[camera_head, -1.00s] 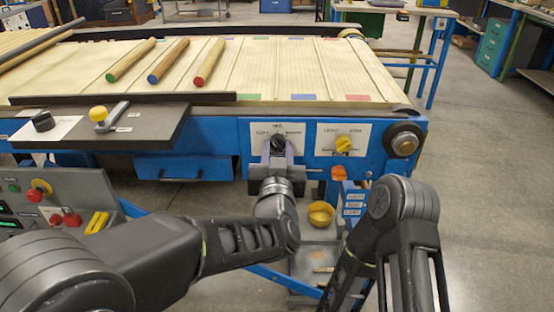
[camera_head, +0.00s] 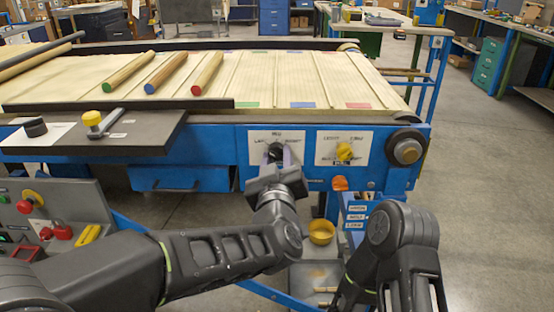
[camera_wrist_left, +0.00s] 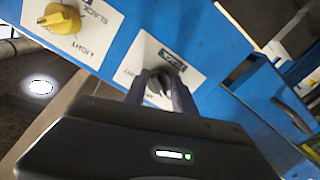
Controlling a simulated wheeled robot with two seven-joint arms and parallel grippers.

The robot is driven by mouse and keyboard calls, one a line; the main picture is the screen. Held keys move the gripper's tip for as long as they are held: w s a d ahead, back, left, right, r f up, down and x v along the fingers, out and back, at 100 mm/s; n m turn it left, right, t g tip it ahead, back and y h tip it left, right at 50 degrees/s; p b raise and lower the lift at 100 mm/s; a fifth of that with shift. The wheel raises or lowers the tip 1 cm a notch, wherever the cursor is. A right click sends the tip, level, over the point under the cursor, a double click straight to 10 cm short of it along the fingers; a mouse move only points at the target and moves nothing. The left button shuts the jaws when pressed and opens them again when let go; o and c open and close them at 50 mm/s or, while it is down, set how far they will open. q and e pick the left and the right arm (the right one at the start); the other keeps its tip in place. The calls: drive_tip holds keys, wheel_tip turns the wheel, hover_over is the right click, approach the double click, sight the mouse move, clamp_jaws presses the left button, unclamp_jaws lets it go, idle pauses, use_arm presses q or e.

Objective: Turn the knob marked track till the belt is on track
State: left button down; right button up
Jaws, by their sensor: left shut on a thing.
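The track knob (camera_head: 275,152) is black and sits on a white plate (camera_head: 262,138) on the blue front of the conveyor. In the wrist view its dark body (camera_wrist_left: 158,92) shows between the fingers, partly hidden. My left gripper (camera_head: 276,158) is shut on this knob, its purple-grey fingers on either side. The left wrist view also shows this gripper (camera_wrist_left: 160,90). The pale belt (camera_head: 280,80) runs across the conveyor, with coloured patches near its front edge. My right arm is at the lower right; its gripper does not show.
A yellow knob (camera_head: 345,151) on another white plate is just right of the track knob. Green, blue and red-ended rods (camera_head: 207,75) lie on the belt. An orange knob (camera_head: 340,184) and a yellow bowl (camera_head: 321,232) are lower down. A red-buttoned panel (camera_head: 62,215) stands at left.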

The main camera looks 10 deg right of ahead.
use_arm(q)
drive_tip(key=c, duration=1)
unclamp_jaws()
drive_tip(key=v, duration=0.8)
drive_tip(key=shift+w, duration=0.1)
